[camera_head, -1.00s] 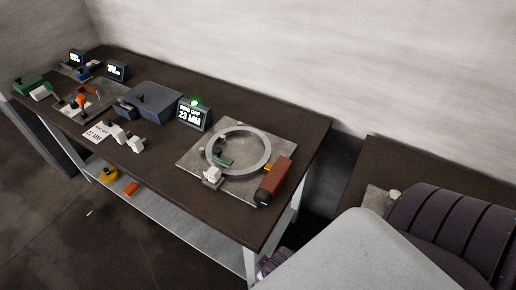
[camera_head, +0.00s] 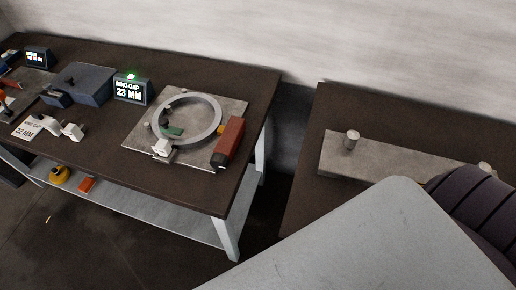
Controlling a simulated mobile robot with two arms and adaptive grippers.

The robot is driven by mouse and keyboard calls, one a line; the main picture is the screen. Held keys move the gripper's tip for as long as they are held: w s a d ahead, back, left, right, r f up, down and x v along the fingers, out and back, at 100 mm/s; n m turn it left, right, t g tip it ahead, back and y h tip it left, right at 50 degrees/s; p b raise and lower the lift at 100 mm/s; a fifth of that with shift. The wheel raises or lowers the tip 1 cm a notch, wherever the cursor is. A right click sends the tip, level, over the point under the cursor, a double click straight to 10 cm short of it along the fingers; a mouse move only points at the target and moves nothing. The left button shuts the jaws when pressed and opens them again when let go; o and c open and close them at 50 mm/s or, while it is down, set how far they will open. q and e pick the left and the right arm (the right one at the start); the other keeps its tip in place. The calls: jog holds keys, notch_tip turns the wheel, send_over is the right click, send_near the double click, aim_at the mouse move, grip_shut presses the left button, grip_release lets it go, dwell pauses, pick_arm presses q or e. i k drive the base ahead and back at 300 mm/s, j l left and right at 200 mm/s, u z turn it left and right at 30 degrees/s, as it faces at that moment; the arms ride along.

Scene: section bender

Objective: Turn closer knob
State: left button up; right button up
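A grey metal ring (camera_head: 216,122) lies on a square grey plate (camera_head: 234,106) at the right end of the left bench. A red-brown block (camera_head: 230,136) with a dark rounded end (camera_head: 221,160) sits at the ring's right side; I cannot tell whether this dark end is the closer knob. A small green piece (camera_head: 172,131) is inside the ring, and a white block (camera_head: 162,148) is at its front left. A display (camera_head: 130,91) reads "RING GAP 23 MM" under a lit green lamp (camera_head: 131,77). Neither of my grippers is in view.
A blue-grey box (camera_head: 85,82), white blocks (camera_head: 73,131) and a card (camera_head: 27,127) are on the left bench. A right bench (camera_head: 308,165), beyond a gap, bears a long plate (camera_head: 390,162) with a short post (camera_head: 352,139). A large grey surface fills the lower right.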

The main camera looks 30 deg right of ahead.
aim_at(220, 162)
jog(key=i+j+z, duration=0.1)
jog(key=z, duration=0.35)
jog(key=j+z, duration=0.3)
jog(key=z, duration=0.15)
jog(key=j+z, duration=0.25)
jog(key=z, duration=0.2)
jog(key=j+z, duration=0.25)
jog(key=z, duration=0.2)
jog(key=j+z, duration=0.25)
jog(key=z, duration=0.2)
jog(key=k+j+z, duration=0.1)
jog(key=j, duration=0.3)
jog(key=k+j+z, duration=0.1)
jog(key=k+j, duration=0.15)
jog(key=j, duration=0.15)
jog(key=k+j+z, duration=0.1)
jog(key=j, duration=0.3)
jog(key=k+j+z, duration=0.1)
jog(key=k+j, duration=0.15)
jog(key=k+j+z, duration=0.1)
jog(key=j, duration=0.35)
jog(key=k, duration=0.1)
